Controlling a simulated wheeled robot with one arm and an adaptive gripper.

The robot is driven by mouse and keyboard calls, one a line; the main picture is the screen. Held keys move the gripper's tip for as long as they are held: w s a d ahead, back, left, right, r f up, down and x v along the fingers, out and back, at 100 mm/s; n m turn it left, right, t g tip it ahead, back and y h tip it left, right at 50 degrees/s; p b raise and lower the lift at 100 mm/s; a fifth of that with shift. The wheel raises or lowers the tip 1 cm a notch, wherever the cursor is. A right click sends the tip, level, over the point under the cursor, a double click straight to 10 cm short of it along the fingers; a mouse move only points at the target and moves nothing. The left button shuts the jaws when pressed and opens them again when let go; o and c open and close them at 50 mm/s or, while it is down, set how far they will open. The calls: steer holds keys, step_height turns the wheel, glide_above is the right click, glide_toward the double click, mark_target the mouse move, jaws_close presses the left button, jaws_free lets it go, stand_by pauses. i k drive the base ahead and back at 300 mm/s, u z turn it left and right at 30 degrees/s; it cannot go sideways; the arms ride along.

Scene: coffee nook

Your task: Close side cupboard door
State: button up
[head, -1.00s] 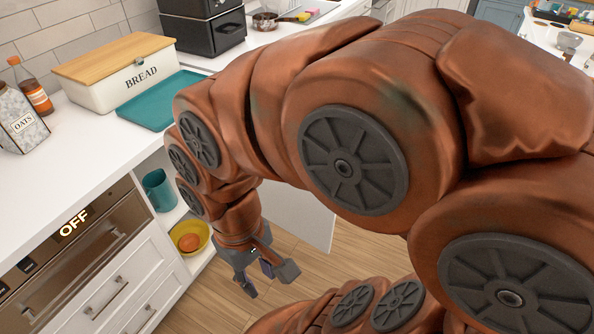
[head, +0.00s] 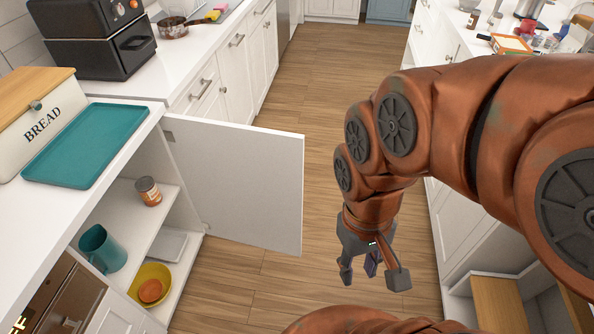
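The side cupboard door (head: 240,180) is white and stands wide open, sticking out from the left counter over the floor. Its hinge edge is at the left, by the cupboard opening. Inside the side cupboard (head: 187,190) are a teal pitcher (head: 102,248), a can (head: 148,191), a yellow bowl (head: 149,285) with an orange item in it, and a pale tray (head: 166,245). My gripper (head: 372,280) points down over the floor, to the right of the door's free edge and apart from it. Its fingers are spread and nothing shows between them.
A teal tray (head: 85,145) and bread box (head: 38,118) sit on the left counter, with a black appliance (head: 95,38) behind. An oven (head: 60,305) is at the lower left. A right-hand counter unit (head: 455,225) borders the aisle. The wooden floor (head: 315,95) ahead is clear.

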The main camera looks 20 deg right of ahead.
mark_target(244, 184)
steer(key=z, duration=1.05)
steer(key=i, duration=3.25)
steer(key=u, duration=4.2)
steer(key=i, duration=0.5)
steer(key=u, duration=1)
